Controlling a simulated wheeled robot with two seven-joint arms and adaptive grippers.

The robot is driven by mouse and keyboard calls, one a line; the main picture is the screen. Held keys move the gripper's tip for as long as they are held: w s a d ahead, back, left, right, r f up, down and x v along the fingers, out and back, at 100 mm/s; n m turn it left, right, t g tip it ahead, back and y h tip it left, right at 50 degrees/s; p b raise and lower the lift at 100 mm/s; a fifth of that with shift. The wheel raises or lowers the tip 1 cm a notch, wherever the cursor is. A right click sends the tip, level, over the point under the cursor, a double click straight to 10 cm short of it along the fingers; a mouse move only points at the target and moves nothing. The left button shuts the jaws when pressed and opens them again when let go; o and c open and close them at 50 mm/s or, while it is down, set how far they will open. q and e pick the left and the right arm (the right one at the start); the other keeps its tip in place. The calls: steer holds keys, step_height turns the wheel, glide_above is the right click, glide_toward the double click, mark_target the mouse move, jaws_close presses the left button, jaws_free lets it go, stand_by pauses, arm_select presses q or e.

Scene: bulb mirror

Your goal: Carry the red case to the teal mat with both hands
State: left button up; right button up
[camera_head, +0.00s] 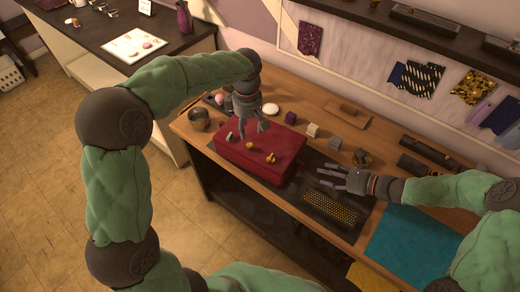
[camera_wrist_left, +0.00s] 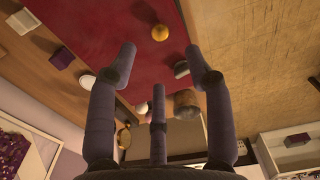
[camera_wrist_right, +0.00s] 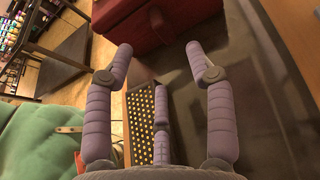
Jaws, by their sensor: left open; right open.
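The red case (camera_head: 236,163) lies on the wooden table, with several small knob-like pieces (camera_head: 270,158) on its top. In the left wrist view its red surface (camera_wrist_left: 100,35) fills the upper middle. My left gripper (camera_head: 253,131) is open and points down over the case's top; I cannot tell whether it touches. My right gripper (camera_head: 330,178) is open and empty, to the right of the case and apart from it. In the right wrist view the case (camera_wrist_right: 180,25) is ahead of its fingertips. The teal mat (camera_head: 408,240) lies flat at the right, partly hidden by my right arm.
A dark mat with a perforated yellow-dotted panel (camera_head: 330,208) lies between case and teal mat. Behind the case are a white disc (camera_head: 271,109), small blocks (camera_head: 313,130), a round metal piece (camera_head: 362,158) and a wooden tray (camera_head: 347,115). Dark boxes (camera_head: 425,160) stand at the back right.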

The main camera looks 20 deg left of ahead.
mark_target(250, 145)
arm_select(q)
step_height(250, 145, down, 8)
steer(key=shift+f, duration=0.25)
arm_select(e)
steer(key=x, duration=0.8)
steer(key=shift+a+f, duration=0.1)
steer(key=shift+a, duration=0.15)
arm_select(q)
jaws_close()
arm_select(e)
steer(key=c, duration=1.1)
jaws_close()
arm_select(q)
steer(key=shift+w+r, duration=0.1)
arm_select(e)
steer(key=shift+w, duration=0.1)
